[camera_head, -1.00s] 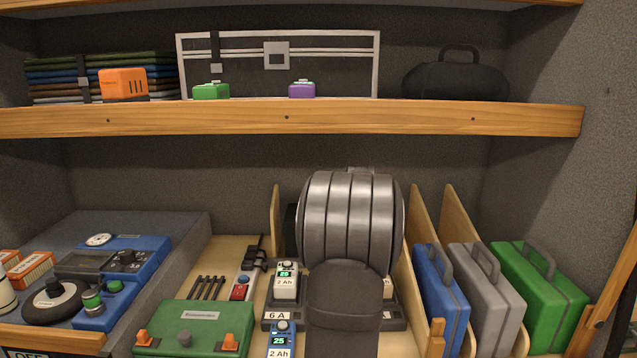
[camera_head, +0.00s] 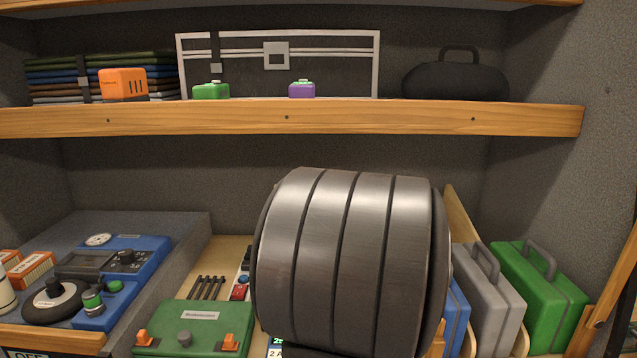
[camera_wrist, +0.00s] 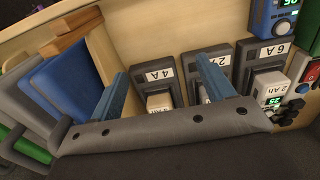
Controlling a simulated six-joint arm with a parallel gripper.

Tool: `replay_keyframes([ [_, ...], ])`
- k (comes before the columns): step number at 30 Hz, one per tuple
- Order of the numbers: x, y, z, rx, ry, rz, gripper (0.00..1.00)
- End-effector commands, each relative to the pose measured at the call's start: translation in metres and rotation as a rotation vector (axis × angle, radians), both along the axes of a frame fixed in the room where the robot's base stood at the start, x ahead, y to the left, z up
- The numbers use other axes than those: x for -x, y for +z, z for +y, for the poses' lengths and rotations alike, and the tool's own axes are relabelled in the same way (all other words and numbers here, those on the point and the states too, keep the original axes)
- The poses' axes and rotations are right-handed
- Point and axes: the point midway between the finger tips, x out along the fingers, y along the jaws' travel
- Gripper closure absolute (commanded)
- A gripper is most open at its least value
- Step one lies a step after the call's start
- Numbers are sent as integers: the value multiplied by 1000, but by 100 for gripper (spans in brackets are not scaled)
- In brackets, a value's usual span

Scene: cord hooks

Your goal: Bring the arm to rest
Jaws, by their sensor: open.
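My gripper (camera_wrist: 163,68) shows in the wrist view with its two blue fingers spread apart, open and with nothing between them. It is above a row of dark chargers; a charger marked 4 A (camera_wrist: 158,73) shows between the fingers. A charger marked 6 A (camera_wrist: 272,52) lies to the right, with a white 2 Ah battery (camera_wrist: 270,88) in it. In the head view my large grey arm link fills the lower centre and hides my gripper and most of the chargers.
Blue, grey (camera_head: 488,290) and green (camera_head: 540,295) cases stand upright at right. A green box (camera_head: 195,328) lies left of my arm, with a blue device (camera_head: 125,265) beyond. A wooden shelf (camera_head: 290,118) crosses above my arm. A blue battery (camera_wrist: 272,14) shows at the wrist view's top right.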

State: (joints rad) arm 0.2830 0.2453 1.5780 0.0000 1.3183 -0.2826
Motion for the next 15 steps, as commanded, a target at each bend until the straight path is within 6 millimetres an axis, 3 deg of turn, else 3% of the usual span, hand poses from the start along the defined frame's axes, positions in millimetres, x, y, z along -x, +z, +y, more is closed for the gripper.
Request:
replay_keyframes([
  [12,75,-21,12,0,-1,-1,26],
  [15,67,-31,25,-1,5,3,26],
])
